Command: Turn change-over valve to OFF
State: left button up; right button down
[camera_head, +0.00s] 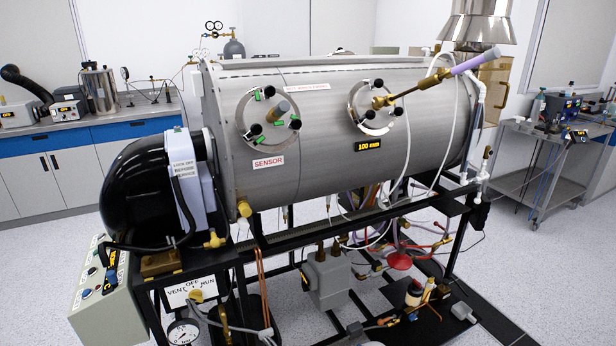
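The change-over valve (197,296) is a small brass-yellow fitting at the lower left of the head view. It sits in front of a white label plate (180,291) printed OFF at the top, VENT at the left and RUN at the right. The valve is too small for me to tell which word its handle points to. Neither of my grippers is in view.
A steel burner chamber (330,140) on a black frame (372,216) fills the middle. A black blower housing (135,190) and a control box (103,290) stand near the valve. A pressure gauge (184,332) is just below it. Speckled floor (45,255) is open at left.

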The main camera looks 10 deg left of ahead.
aim_at(195, 295)
jog(key=j+u, duration=0.1)
jog(key=u, duration=0.95)
